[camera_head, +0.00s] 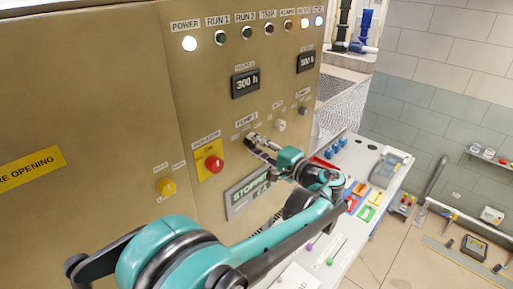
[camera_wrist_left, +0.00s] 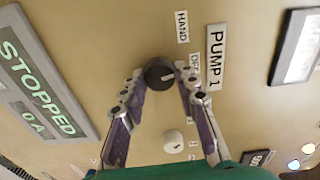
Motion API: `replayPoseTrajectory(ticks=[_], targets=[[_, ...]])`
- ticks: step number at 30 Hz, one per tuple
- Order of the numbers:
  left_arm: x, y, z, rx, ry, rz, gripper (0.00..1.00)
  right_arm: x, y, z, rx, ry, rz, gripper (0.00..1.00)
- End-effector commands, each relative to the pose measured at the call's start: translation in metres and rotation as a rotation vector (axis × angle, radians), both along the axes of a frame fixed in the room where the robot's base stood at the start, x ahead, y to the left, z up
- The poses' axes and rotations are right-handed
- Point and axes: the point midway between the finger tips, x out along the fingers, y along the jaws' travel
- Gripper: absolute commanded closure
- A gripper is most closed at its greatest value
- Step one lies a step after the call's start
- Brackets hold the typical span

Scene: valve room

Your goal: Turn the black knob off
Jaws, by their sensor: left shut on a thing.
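The black knob (camera_wrist_left: 157,74) sits on the tan panel beside the PUMP 1 label (camera_wrist_left: 215,57) in the left wrist view. A pale mark on its face points toward the right of that view. HAND (camera_wrist_left: 181,27) and OFF (camera_wrist_left: 194,61) labels are near it. My left gripper (camera_wrist_left: 160,80) has one finger on each side of the knob, with the tips shut on it. My right gripper is not in view.
A white knob (camera_wrist_left: 174,141) sits close by between my fingers' bases. A red button (camera_head: 214,164) on a yellow plate, a yellow knob (camera_head: 166,187) and a STOPPED display (camera_head: 247,190) are on the panel. A bench with tools (camera_head: 338,240) stands to the right.

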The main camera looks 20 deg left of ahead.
Motion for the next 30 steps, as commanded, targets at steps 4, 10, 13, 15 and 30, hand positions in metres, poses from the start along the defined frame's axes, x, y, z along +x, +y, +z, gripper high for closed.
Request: replayPoseTrajectory(ticks=[4, 10, 13, 15, 30], targets=[[0.0001, -0.0002, -0.0008, 0.028, 0.083, 0.000, 0.99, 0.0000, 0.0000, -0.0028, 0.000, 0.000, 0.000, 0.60], [-0.0001, -0.0002, -0.0006, 0.052, 0.155, 0.000, 0.99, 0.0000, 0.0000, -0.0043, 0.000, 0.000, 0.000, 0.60], [-0.0001, -0.0002, -0.0005, 0.060, 0.174, 0.000, 0.99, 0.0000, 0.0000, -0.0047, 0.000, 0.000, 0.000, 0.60], [-0.0001, -0.0002, -0.0004, 0.062, 0.183, 0.000, 0.99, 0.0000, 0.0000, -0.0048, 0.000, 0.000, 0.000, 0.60], [0.0000, -0.0001, -0.0003, 0.065, 0.189, 0.000, 0.49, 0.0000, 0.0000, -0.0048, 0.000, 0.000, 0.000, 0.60]])
